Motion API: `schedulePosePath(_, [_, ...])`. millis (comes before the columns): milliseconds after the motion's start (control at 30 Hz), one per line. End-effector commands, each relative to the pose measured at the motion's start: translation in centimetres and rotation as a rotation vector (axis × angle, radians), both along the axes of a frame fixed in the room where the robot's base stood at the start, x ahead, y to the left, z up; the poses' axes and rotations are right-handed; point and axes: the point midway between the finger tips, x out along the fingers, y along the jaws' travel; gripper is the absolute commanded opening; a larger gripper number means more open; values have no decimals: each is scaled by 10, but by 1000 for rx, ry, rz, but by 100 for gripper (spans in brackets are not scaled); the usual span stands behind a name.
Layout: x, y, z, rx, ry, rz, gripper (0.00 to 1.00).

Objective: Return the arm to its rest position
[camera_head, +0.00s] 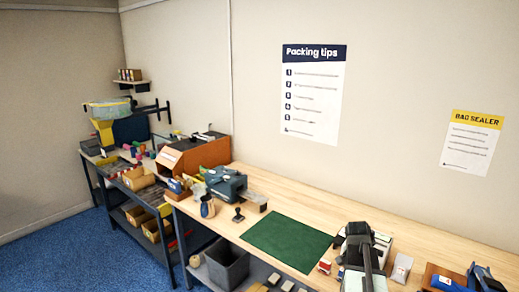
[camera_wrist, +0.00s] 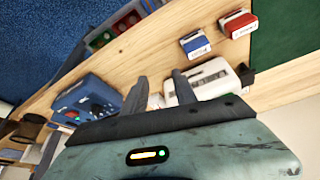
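My arm reaches over the wooden bench at the lower right of the head view, with my gripper (camera_head: 357,232) at its far end. In the wrist view my gripper (camera_wrist: 160,88) shows two dark fingers with a clear gap between them. It is open and nothing is held. Behind the fingertips is a white machine (camera_wrist: 207,78) with a dark end; it also shows beside my arm in the head view (camera_head: 383,243). Whether the fingers touch it, I cannot tell.
A red-and-white box (camera_wrist: 238,23) and a blue-and-white box (camera_wrist: 195,43) lie near the green mat (camera_head: 287,243). A blue device (camera_wrist: 88,107) stands on the other side. A teal machine (camera_head: 226,184) stands farther left. The mat is clear.

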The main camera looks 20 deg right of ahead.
Motion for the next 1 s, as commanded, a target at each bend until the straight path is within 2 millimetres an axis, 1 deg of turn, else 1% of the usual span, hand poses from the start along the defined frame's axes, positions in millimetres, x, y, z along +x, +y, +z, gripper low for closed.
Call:
schedulePosePath(33, [21, 44, -9, 12, 4, 75, 34])
schedulePosePath(67, [31, 69, -12, 20, 8, 119, 34])
schedulePosePath(100, [43, 102, -16, 31, 17, 181, 34])
schedulePosePath(167, [56, 153, -22, 49, 35, 283, 34])
schedulePosePath(200, [61, 187, -27, 62, 51, 356, 34])
schedulePosePath(233, [63, 212, -30, 72, 64, 412, 34])
schedulePosePath(267, [64, 237, -33, 82, 78, 469, 34])
schedulePosePath(300, [63, 269, -37, 95, 100, 548, 34])
schedulePosePath(367, [57, 314, -42, 116, 136, 670, 34])
schedulePosePath(400, [51, 341, -45, 131, 160, 752, 34])
schedulePosePath(467, [38, 374, -49, 154, 202, 872, 34])
schedulePosePath(500, [26, 390, -50, 174, 232, 957, 34])
schedulePosePath(533, [15, 396, -50, 194, 259, 1020, 34])
schedulePosePath(567, [8, 396, -49, 210, 280, 1068, 34])
schedulePosePath(633, [-1, 400, -49, 233, 314, 1160, 34])
schedulePosePath(733, [-3, 399, -49, 235, 337, 1229, 34])
schedulePosePath(1000, [-2, 398, -49, 232, 337, 1238, 34])
